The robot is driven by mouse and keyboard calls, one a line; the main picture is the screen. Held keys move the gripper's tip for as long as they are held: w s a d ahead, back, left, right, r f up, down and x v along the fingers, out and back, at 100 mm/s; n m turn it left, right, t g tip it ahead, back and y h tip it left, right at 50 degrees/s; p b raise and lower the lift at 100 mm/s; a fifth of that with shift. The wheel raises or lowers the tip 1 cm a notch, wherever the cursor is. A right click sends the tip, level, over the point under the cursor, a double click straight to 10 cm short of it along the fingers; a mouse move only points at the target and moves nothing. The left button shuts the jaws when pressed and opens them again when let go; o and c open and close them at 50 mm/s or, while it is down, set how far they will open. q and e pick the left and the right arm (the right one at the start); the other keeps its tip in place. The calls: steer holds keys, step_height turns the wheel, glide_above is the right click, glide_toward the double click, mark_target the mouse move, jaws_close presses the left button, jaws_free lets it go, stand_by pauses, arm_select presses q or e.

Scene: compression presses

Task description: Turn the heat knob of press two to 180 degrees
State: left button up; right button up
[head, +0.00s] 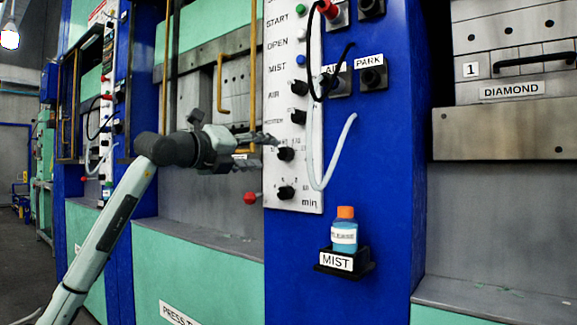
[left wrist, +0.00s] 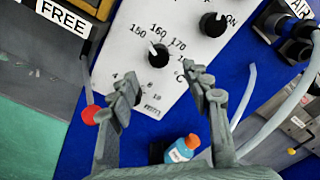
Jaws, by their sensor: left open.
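The heat knob (head: 286,154) is a black dial on the white control panel (head: 296,110) of the middle press. In the left wrist view the heat knob (left wrist: 158,55) has 150, 160 and 170 printed around it, and its white pointer faces roughly the 150 mark. The rest of its scale is partly hidden. My left gripper (head: 265,152) is open and empty, just left of the knob in the head view. In the left wrist view its fingertips (left wrist: 163,86) are spread apart in front of the panel, with the knob beyond the gap. The right gripper is not in view.
A minutes knob (head: 287,192) sits below the heat knob, and another knob (head: 299,118) above. A red ball-ended lever (head: 250,198) is at lower left. A white hose (head: 328,165) hangs to the right. A blue bottle (head: 345,233) stands in the MIST holder (head: 337,263).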

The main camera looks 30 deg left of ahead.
mark_target(281, 153)
arm_select(q)
steer(key=w, duration=0.3)
steer(key=w+p, duration=0.1)
steer(key=w, duration=0.3)
steer(key=shift+w+d, duration=0.2)
steer(key=shift+w, duration=0.05)
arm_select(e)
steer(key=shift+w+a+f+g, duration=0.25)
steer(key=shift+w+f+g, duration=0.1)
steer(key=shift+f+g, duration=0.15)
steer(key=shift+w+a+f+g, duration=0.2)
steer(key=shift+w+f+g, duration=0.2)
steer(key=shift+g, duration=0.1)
arm_select(q)
steer(key=shift+c, duration=0.4)
jaws_close()
